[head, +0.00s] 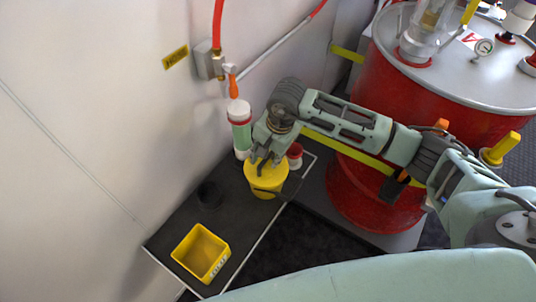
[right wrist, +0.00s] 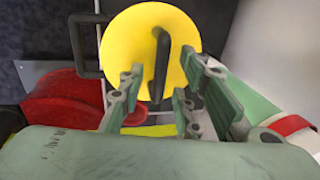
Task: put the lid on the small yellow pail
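The small yellow pail (head: 263,193) stands upright at the far end of the dark shelf, its dark bail folded down to the right. A round yellow lid (right wrist: 140,38) with a dark upright handle (right wrist: 161,55) covers its top. I cannot tell whether the lid is fully seated. My right gripper (head: 264,161) points down over the lid. In the right wrist view its fingers (right wrist: 160,98) stand apart on both sides of the handle, with visible gaps. My left gripper is not in view.
A dark round item (head: 210,194) and open yellow bin (head: 201,254) stand nearer. A large red drum (head: 375,195) is to the right.

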